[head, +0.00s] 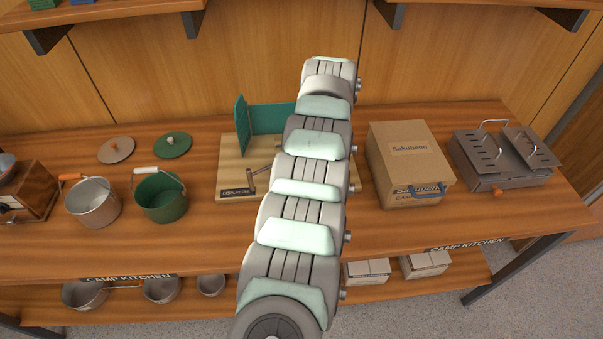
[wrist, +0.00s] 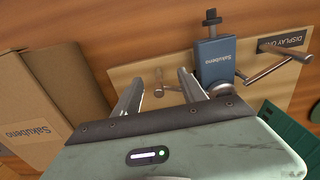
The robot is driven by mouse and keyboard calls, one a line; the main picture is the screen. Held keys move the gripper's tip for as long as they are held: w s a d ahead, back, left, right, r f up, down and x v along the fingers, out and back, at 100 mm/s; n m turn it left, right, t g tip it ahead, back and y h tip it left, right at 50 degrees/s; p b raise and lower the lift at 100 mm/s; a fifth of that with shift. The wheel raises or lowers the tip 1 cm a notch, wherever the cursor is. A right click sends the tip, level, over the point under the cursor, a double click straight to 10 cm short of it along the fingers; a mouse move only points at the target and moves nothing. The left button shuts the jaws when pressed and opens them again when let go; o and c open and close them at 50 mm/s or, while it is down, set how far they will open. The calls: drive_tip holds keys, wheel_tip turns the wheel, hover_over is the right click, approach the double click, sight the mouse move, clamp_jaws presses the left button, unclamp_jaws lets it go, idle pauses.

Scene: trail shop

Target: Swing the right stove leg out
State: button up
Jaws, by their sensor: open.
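The stove shows in the wrist view as a blue body (wrist: 212,60) labelled Sakubeno, lying on a pale wooden display board (wrist: 125,72). A thin metal leg (wrist: 160,86) shows on its left side there, the right side in the head view. Another leg (wrist: 262,68) sticks out on its opposite side; it also shows in the head view (head: 262,172). My gripper (wrist: 160,75) is open over the board. The nearer leg appears between its fingers; I cannot tell whether they touch it. My arm hides the stove body and gripper in the head view.
A green folding windscreen (head: 268,119) stands at the board's back. A Sakubeno carton (head: 405,150) stands close on the right, with a metal grill (head: 505,157) beyond it. A grey pot (head: 93,203) and green pot (head: 160,198) stand left. Bare tabletop lies along the front.

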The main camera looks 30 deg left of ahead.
wheel_tip(320, 180, up, 9)
drive_tip(key=p, duration=0.7)
drive_tip(key=shift+f, duration=0.15)
